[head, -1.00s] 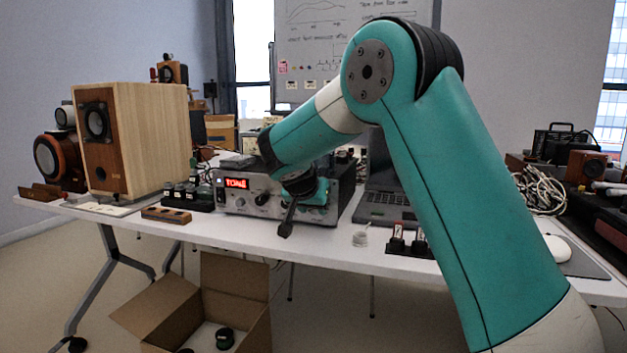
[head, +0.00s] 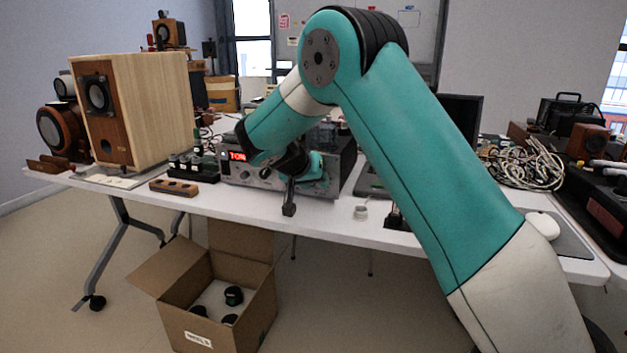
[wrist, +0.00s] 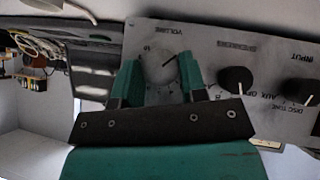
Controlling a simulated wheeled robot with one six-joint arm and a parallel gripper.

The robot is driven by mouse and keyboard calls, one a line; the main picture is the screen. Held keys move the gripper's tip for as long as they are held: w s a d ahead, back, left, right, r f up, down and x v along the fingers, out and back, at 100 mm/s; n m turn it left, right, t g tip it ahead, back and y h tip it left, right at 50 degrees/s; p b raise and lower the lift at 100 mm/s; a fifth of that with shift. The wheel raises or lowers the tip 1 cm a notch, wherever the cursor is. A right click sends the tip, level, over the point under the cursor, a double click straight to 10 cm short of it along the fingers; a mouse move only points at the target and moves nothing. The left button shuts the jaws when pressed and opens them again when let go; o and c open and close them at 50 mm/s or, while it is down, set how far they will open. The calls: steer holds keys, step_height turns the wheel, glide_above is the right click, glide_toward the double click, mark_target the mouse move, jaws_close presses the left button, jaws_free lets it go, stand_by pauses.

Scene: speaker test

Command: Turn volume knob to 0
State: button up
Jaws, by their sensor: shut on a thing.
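The volume knob (wrist: 157,68) is a round silver knob on the amplifier's grey front panel, under an upside-down VOLUME label in the wrist view. Its dark pointer line slants to the upper right there. My gripper (wrist: 159,64) has one green finger on each side of the knob and is shut on it. In the head view the amplifier (head: 332,162) stands on the white table with a lit red display (head: 237,156). My arm covers part of its front, and the knob is hidden there.
Black knobs (wrist: 237,80) sit right of the volume knob in the wrist view. A wooden speaker (head: 150,112) and a small wooden block (head: 174,188) stand left of the amplifier. An open cardboard box (head: 215,300) is on the floor. A white mouse (head: 543,225) lies at the right.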

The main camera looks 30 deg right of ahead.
steer(key=o, duration=0.9)
steer(key=shift+s+d+f, duration=0.15)
steer(key=shift+d+f, duration=0.05)
steer(key=shift+o, duration=0.2)
steer(key=shift+a+r, duration=0.1)
steer(key=shift+a+r, duration=0.15)
steer(key=p+v, duration=0.3)
steer(key=v, duration=1.4)
